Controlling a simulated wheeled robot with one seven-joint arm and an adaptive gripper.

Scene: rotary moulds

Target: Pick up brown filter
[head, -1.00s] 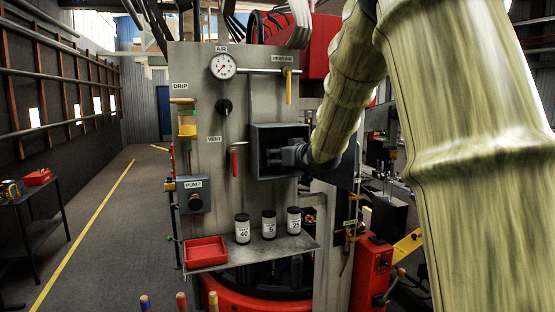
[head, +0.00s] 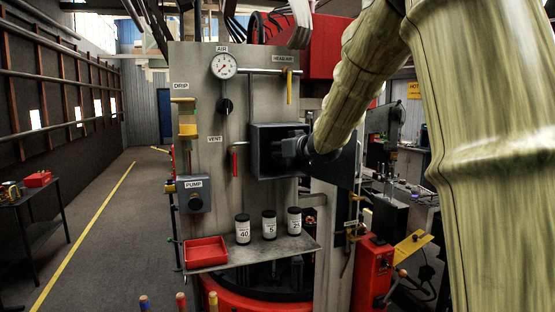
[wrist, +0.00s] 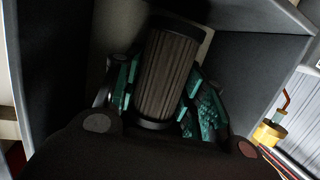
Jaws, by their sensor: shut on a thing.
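The brown filter (wrist: 166,78) is a pleated cylinder with dark end caps, inside a grey open box in the wrist view. My gripper (wrist: 160,92) has its teal-padded fingers on both sides of the filter and is shut on it. In the head view my gripper (head: 290,150) reaches into the dark grey box (head: 262,131) on the panel. The filter cannot be made out in the head view, where the gripper and the box's shade hide it.
The box walls surround the gripper closely.

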